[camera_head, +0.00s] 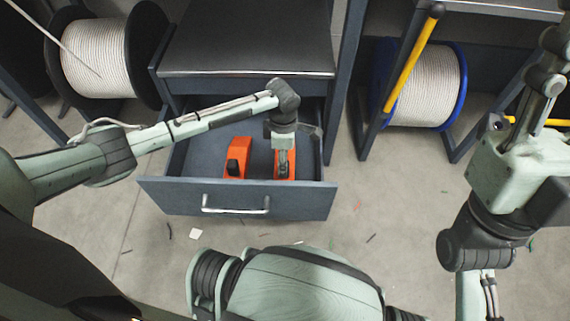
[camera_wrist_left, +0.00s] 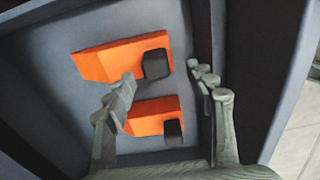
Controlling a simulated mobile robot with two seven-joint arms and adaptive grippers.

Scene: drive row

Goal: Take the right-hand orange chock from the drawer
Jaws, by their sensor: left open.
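The grey drawer (camera_head: 166,196) is pulled open and holds two orange chocks with black blocks on them. The right-hand chock (camera_head: 291,168) is partly hidden under my left gripper (camera_head: 284,166); the left-hand chock (camera_head: 237,157) stands apart beside it. In the left wrist view the right-hand chock (camera_wrist_left: 108,60) is the upper one and the left-hand chock (camera_wrist_left: 148,117) the lower one. There my left gripper (camera_wrist_left: 163,80) is open and empty, its fingertips near the lower edge of the upper chock. I cannot tell whether they touch it. My right gripper is out of view.
The drawer handle (camera_head: 235,211) faces me. The cabinet top (camera_head: 247,45) overhangs the drawer's back. A black cable reel (camera_head: 97,57) stands at left and a blue one (camera_head: 428,85) at right, behind a yellow bar (camera_head: 412,60). Small scraps lie on the open floor in front.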

